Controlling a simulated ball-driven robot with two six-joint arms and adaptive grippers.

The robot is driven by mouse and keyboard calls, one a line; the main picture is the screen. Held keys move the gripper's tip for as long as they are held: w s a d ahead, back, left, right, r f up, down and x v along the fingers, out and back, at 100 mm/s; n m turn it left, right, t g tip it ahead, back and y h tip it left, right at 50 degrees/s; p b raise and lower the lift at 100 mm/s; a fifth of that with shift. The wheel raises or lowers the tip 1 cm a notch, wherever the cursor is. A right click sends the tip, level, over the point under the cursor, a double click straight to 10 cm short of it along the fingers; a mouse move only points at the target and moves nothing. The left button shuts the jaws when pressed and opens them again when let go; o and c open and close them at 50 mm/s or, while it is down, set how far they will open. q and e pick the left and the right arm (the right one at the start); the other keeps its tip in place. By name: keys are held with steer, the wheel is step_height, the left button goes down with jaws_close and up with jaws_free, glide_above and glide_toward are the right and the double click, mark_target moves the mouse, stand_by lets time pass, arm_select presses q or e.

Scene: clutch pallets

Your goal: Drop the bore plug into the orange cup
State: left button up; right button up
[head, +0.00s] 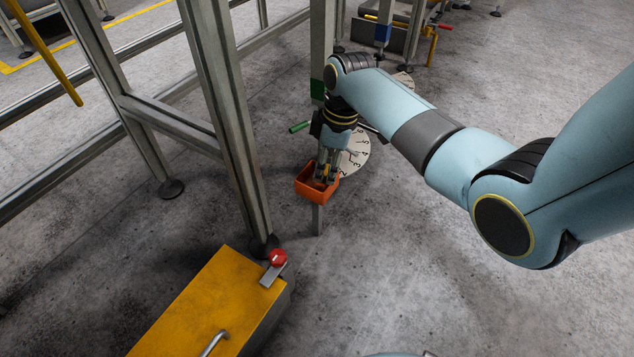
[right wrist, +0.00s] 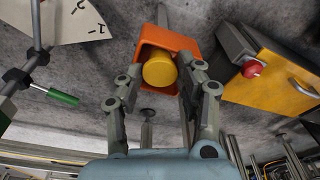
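The orange cup (head: 317,190) shows in the head view, directly under my right gripper (head: 326,172). The cup also shows in the right wrist view (right wrist: 181,43), beyond the fingertips. The bore plug (right wrist: 160,71), a round yellow piece, lies within the cup's outline, between the fingers of my right gripper (right wrist: 161,68). Orange shows at both sides of the plug, and the fingers stand apart from it. How deep the plug sits is hard to tell. In the head view the fingers largely hide the plug. My left gripper is out of view.
A yellow box (head: 200,315) with a red button (head: 278,258) and metal handle stands at lower left. A metal frame (head: 225,110) rises left of the cup. A numbered dial (head: 355,155) and green-handled bar (head: 300,127) are close behind the gripper. Floor at lower right is clear.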

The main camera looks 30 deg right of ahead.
mark_target(334, 188)
steer(key=o, duration=0.4)
step_height(334, 188, up, 12)
steer(key=s+d, duration=0.1)
steer(key=shift+d, duration=0.25)
steer(key=shift+f, duration=0.1)
